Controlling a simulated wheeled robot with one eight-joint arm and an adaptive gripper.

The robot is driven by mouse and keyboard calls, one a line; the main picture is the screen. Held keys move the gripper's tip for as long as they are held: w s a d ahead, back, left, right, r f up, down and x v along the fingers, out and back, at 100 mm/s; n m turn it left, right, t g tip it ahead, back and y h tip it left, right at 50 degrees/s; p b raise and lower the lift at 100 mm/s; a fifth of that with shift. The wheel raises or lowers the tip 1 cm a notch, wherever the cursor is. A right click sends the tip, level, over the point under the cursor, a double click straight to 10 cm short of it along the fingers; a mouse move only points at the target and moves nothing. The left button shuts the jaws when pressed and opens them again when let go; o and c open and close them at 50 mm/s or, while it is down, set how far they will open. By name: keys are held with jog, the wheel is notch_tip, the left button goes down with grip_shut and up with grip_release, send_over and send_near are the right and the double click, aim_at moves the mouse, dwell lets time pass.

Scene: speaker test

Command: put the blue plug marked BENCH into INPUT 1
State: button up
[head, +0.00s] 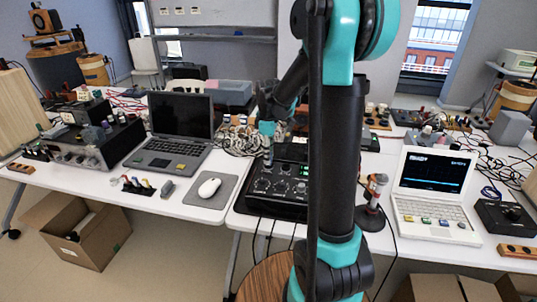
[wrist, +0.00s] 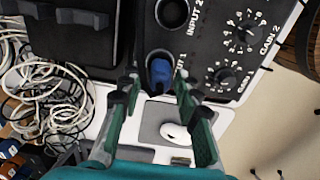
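The black device (head: 280,185) stands at the table's right part, below my arm. In the wrist view its panel shows a socket labelled INPUT 2 (wrist: 172,13) and, nearer, a label ending in "T 1" (wrist: 181,62), partly hidden. A blue plug (wrist: 161,75) sits at the round socket beside that label. I cannot read BENCH on it or tell how deep it is. My gripper (wrist: 156,86) is open, with a finger on either side of the plug's near end and visible gaps. In the head view my gripper (head: 267,150) is small at the device's back left.
GAIN knobs (wrist: 243,30) stand right of the sockets. A white mouse (head: 208,188) lies on a grey pad, left of the device. Tangled cables (head: 238,141) lie behind. A soldering-iron-like stand (head: 372,210) is right.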

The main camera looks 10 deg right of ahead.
jog(key=shift+o, duration=0.7)
